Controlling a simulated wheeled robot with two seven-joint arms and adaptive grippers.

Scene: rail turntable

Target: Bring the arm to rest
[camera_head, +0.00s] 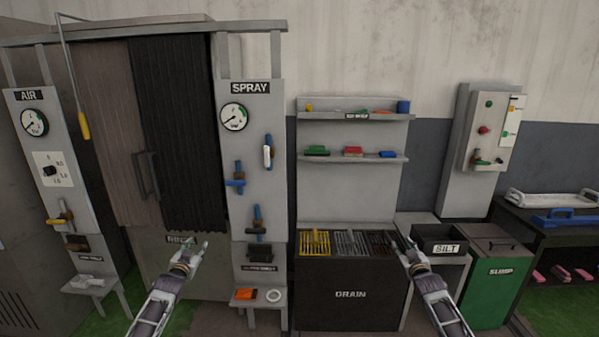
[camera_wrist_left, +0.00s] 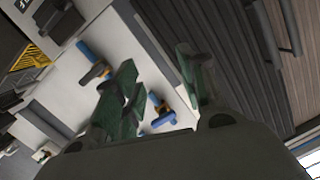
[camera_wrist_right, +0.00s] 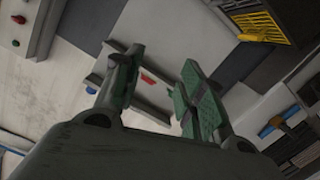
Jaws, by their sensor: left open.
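My left gripper (camera_head: 188,248) is in front of the cabinet below the dark curtain, left of the spray panel (camera_head: 251,160). In the left wrist view its two green-padded fingers (camera_wrist_left: 158,80) stand apart with nothing between them. My right gripper (camera_head: 407,243) is in front of the right end of the drain unit (camera_head: 350,295), near the silt bin. In the right wrist view its fingers (camera_wrist_right: 158,75) are also apart and empty. Both forearms reach in from the bottom edge of the head view.
The air panel (camera_head: 40,160) stands at the left. A shelf unit (camera_head: 350,200) with brushes stands behind the drain unit. The silt bin (camera_head: 440,241), the green sump (camera_head: 488,285) and a dark cart (camera_head: 545,237) stand at the right.

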